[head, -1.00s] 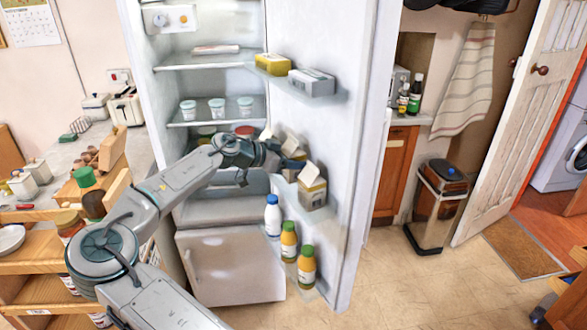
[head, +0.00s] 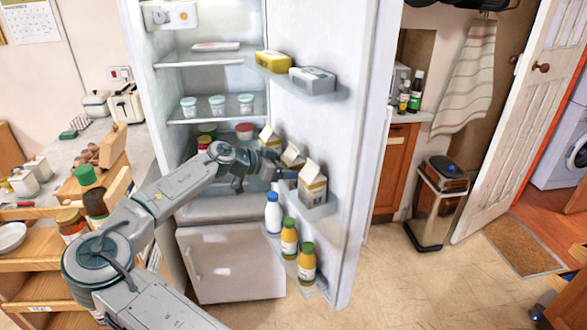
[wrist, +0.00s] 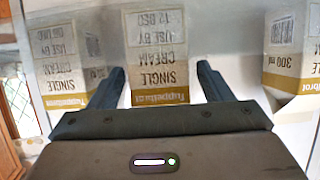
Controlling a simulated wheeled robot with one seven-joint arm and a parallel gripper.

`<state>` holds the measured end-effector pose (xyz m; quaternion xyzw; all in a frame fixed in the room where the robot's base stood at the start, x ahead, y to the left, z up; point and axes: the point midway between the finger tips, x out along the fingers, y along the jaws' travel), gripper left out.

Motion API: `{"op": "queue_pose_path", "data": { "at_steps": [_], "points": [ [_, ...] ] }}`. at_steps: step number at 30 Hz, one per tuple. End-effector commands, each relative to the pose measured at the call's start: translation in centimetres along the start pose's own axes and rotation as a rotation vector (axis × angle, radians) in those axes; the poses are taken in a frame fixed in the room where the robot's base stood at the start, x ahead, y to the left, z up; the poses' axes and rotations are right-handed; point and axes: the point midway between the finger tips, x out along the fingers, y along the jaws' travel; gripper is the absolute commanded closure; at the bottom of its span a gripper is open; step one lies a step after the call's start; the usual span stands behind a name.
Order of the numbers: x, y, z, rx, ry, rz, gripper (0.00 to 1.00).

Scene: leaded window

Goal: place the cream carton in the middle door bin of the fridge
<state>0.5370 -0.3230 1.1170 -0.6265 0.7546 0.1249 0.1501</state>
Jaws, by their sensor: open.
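Several white-and-tan cartons stand in the middle door bin (head: 322,211) of the open fridge. The cream carton (head: 291,155) is in the middle of the row, between a carton (head: 269,138) on the left and a nearer one (head: 312,186) on the right. In the wrist view, the cream carton (wrist: 158,50) reads "SINGLE CREAM" upside down. My gripper (head: 281,172) reaches in from the left at the bin. It is open, with the fingers apart at the sides of the middle carton's lower part. Any contact cannot be told. The carton's base is partly hidden.
Neighbouring cartons stand close on the left (wrist: 62,68) and right (wrist: 290,50) of the fingers. A yellow box (head: 273,62) and a grey box (head: 312,79) sit in the upper bin. Bottles (head: 289,240) stand in the lower bin. Free room lies left of the door.

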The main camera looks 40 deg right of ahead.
Motion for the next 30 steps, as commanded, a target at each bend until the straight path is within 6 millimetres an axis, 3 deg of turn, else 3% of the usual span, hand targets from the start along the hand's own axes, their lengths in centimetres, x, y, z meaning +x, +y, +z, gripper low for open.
{"op": "queue_pose_path", "data": {
  "at_steps": [9, 15, 30],
  "points": [
    [-6.8, -0.1, 0.3, 0.000, 0.000, -0.006, 0.27],
    [-9.5, 0.0, 0.1, 0.000, 0.000, -0.002, 0.27],
    [-10.2, 0.1, -0.1, -0.004, -0.011, 0.002, 0.27]
  ]
}}
